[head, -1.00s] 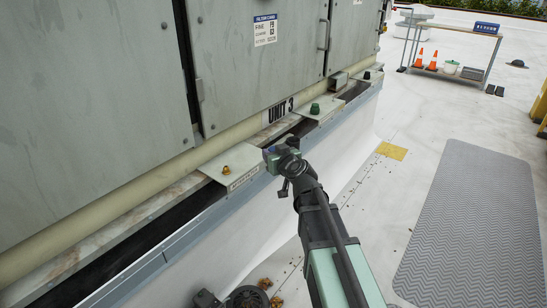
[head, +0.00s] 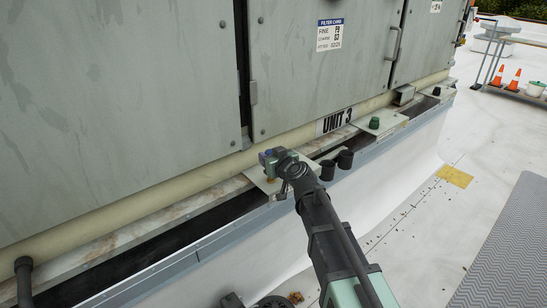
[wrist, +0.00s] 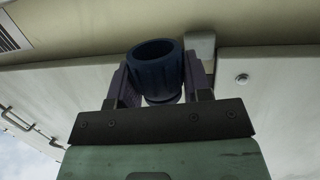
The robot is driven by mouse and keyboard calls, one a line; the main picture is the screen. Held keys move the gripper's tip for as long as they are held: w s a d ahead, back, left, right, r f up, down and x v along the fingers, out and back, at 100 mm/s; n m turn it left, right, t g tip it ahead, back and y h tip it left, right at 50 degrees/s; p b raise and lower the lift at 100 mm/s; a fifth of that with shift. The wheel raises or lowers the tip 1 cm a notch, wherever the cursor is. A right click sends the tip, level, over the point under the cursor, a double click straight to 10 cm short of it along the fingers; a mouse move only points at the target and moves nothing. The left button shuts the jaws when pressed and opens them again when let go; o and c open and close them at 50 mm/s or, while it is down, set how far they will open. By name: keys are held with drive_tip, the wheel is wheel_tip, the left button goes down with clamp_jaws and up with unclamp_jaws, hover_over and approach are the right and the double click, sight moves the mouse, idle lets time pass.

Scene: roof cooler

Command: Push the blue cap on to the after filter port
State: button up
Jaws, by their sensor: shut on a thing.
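My gripper (head: 271,159) is at the near metal shelf (head: 263,184) on the side of the unit, close to the beige pipe. In the wrist view, my gripper (wrist: 157,85) is shut on the blue cap (wrist: 155,68), a hollow ribbed cylinder with its round opening facing up in the picture. In the head view the cap is too small and hidden to make out clearly. My gripper hides the top of the near shelf, so no port shows there, and I cannot tell whether the cap touches one. A green-capped port (head: 374,123) stands on the farther shelf.
The grey cabinet (head: 140,80) stands close behind my gripper. A dark bent pipe (head: 24,280) rises at the far left. The white roof by the yellow patch (head: 454,176) is open.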

drive_tip(key=shift+f+b, duration=2.3)
drive_tip(key=shift+f, duration=0.35)
drive_tip(key=shift+f+b, duration=0.65)
drive_tip(key=o, duration=0.6)
drive_tip(key=shift+d+r, duration=0.1)
drive_tip(key=p+v, duration=0.2)
drive_tip(key=v, duration=0.9)
